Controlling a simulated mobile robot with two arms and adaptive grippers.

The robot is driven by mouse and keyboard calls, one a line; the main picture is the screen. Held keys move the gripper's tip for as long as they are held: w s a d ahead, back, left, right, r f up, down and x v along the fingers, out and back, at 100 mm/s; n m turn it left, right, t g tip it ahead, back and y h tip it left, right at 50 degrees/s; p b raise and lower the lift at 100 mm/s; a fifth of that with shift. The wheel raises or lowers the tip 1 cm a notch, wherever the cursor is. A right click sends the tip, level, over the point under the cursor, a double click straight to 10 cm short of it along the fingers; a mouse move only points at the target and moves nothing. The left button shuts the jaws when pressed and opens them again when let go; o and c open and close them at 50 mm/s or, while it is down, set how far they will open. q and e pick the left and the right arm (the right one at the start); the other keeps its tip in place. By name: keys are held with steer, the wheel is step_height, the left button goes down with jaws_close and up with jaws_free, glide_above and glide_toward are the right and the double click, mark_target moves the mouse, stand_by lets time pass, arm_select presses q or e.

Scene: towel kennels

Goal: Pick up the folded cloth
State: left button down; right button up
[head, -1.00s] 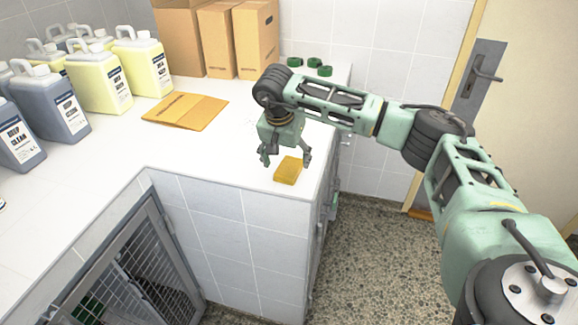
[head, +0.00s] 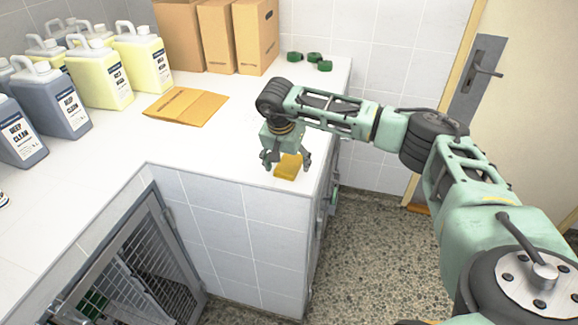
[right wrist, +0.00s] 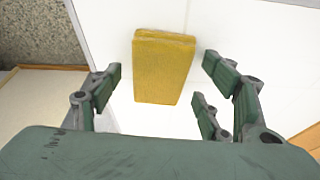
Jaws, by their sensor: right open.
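The folded cloth (head: 289,167) is a small mustard-yellow block lying on the white counter near its front right corner. It also shows in the right wrist view (right wrist: 163,68), upper middle, in front of and between my open fingers. My right gripper (head: 286,164) points down just above the counter at the cloth, its fingers spread to either side of it in the head view. In the right wrist view the right gripper (right wrist: 160,95) holds nothing. I cannot tell whether any finger touches the cloth. My left gripper is not in view.
A flat brown cardboard piece (head: 186,107) lies on the white counter (head: 225,140) to the left. Several jugs (head: 140,62) stand at the far left. Cardboard boxes (head: 255,38) and green rolls (head: 315,58) are at the back. A mesh kennel door (head: 150,265) is below.

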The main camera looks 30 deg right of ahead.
mark_target(291, 159)
steer(key=shift+s+f, duration=0.1)
steer(key=shift+s, duration=0.05)
steer(key=c, duration=1.1)
steer(key=shift+c, duration=0.2)
steer(key=shift+r+p, duration=0.3)
steer(key=shift+p, duration=0.05)
step_height(291, 159, up, 4)
steer(key=b, duration=0.2)
steer(key=shift+d+f+b, duration=0.15)
steer(key=shift+f+b, duration=0.1)
steer(key=shift+b, duration=0.05)
steer(key=s+d+r+b, duration=0.3)
steer(key=s+d+r, duration=0.4)
steer(key=d, duration=0.2)
steer(key=shift+r+b, duration=0.3)
